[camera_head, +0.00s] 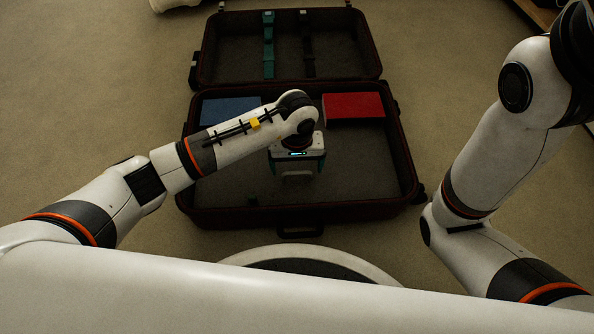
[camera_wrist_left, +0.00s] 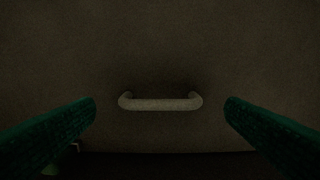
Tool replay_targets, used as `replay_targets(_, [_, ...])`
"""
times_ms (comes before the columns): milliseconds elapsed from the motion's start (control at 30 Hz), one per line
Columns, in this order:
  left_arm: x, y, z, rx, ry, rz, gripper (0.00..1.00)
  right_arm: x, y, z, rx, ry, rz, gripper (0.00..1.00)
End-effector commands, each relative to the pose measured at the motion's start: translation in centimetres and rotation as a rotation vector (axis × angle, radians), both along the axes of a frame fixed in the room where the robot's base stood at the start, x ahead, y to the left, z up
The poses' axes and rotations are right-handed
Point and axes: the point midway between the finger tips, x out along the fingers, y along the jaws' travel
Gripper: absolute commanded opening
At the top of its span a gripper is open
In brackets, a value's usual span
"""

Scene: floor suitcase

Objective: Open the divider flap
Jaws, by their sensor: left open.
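The open suitcase (camera_head: 300,214) lies on the floor, its lid folded back at the far side. A flat dark panel (camera_head: 365,170), apparently the divider flap, lies in its near half; it fills most of the left wrist view (camera_wrist_left: 160,45). A pale bar handle (camera_wrist_left: 160,104) stands on this panel. My left gripper (camera_head: 297,172) is over the near half, pointing down. Its green fingers (camera_wrist_left: 160,120) are spread wide, one on each side of the handle, with gaps and nothing held. My right gripper is out of the picture.
A blue block (camera_head: 230,109) and a red block (camera_head: 353,106) lie along the back of the near half. A teal strap (camera_head: 268,45) and a dark strap (camera_head: 307,32) cross the lid (camera_head: 345,50). Carpet (camera_head: 440,60) around the suitcase is mostly clear.

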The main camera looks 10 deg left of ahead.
Motion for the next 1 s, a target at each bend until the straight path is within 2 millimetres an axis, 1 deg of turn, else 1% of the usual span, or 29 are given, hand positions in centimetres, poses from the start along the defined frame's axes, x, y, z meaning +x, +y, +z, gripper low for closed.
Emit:
replay_targets(33, [0.00,-0.05,-0.62,-0.001,0.000,0.001,0.94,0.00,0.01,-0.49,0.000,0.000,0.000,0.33])
replay_targets(100, [0.01,-0.05,-0.87,-0.001,0.000,0.001,0.94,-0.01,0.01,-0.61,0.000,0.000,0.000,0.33])
replay_targets(400, [0.01,-0.03,-0.92,-0.001,0.000,0.001,0.94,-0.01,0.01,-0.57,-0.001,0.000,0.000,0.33])
replay_targets(467, [0.01,-0.03,-0.92,-0.001,0.000,0.001,0.86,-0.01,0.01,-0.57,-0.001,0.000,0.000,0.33])
replay_targets(700, [0.00,-0.01,-0.92,0.000,0.000,0.001,0.47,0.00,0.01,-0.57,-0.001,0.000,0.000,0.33])
replay_targets(800, [0.00,-0.01,-0.92,0.000,0.000,0.001,0.32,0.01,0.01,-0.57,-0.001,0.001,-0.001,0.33])
replay_targets(900, [0.04,0.01,-0.79,0.000,0.000,0.001,0.32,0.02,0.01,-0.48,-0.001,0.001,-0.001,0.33])
replay_targets(1000, [0.15,0.05,-0.24,0.000,-0.001,0.000,0.32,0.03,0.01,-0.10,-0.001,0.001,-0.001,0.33])
